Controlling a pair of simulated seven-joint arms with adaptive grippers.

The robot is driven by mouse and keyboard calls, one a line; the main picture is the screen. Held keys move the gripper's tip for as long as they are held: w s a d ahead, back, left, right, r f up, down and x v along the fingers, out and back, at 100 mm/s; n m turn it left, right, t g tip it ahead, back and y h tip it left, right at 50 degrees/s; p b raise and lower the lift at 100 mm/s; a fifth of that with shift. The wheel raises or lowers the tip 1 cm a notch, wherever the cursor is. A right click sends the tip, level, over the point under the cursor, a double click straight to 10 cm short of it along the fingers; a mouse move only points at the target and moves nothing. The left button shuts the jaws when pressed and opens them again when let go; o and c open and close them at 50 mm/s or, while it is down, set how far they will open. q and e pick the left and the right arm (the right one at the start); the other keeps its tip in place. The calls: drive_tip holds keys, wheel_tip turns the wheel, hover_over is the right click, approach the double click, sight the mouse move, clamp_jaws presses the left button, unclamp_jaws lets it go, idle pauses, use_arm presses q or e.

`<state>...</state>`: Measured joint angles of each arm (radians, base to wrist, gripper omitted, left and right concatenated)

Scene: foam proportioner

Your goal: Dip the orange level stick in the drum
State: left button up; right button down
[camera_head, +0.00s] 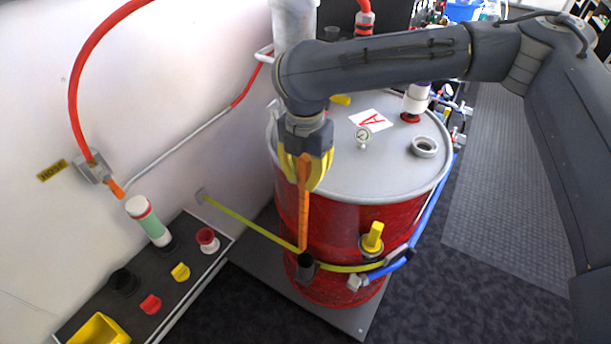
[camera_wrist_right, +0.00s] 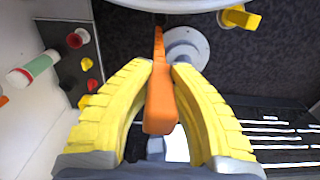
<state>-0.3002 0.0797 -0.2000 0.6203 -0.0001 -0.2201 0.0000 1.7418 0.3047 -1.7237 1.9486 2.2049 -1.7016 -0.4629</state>
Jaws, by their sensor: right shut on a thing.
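The orange level stick (camera_head: 304,215) hangs upright in front of the red drum (camera_head: 345,225). My right gripper (camera_head: 306,180) is shut on its upper part, and its yellow fingers also flank the stick (camera_wrist_right: 160,98) in the right wrist view. The stick's lower end is at the mouth of a dark tube holder (camera_head: 305,268) on the drum's side. I cannot tell whether the tip is inside it. The drum's grey lid (camera_head: 385,180) has an open round port (camera_head: 425,147) at the right. My left gripper is not in view.
A gauge (camera_head: 363,135) and a white-and-red fitting (camera_head: 416,100) stand on the lid. A yellow valve handle (camera_head: 372,238) juts from the drum. A yellow strap (camera_head: 250,228) runs from the wall to the drum. A dark shelf (camera_head: 205,262) with several caps is at left.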

drive_tip(key=shift+r, duration=6)
